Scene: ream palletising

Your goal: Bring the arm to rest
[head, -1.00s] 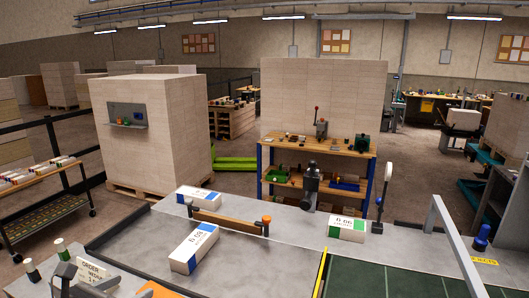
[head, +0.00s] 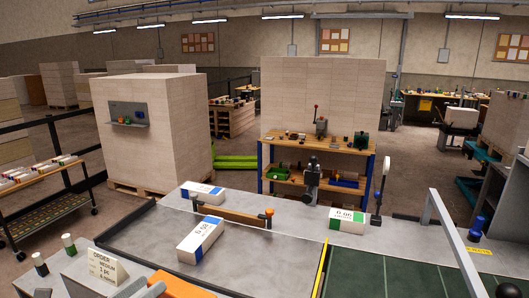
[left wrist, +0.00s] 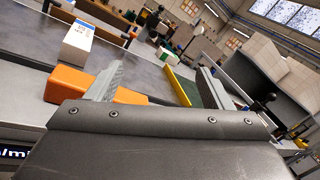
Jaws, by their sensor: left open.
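My left gripper (head: 150,291) shows only in part at the bottom edge of the head view, low beside the order card. In the left wrist view its two fingers (left wrist: 158,84) stand wide apart with nothing held between them. An orange block (left wrist: 105,88) lies beyond the fingers there, and it also shows at the bottom of the head view (head: 180,285). A blue-banded ream (head: 201,240) lies on the grey table, apart from the gripper. My right gripper cannot be made out.
Another blue-banded ream (head: 203,192) lies behind a wooden bar (head: 232,213). A green-banded ream (head: 347,220) lies farther right. The order card (head: 106,268) stands at the lower left. A green mat (head: 375,275) and a grey rail (head: 455,240) are at the right.

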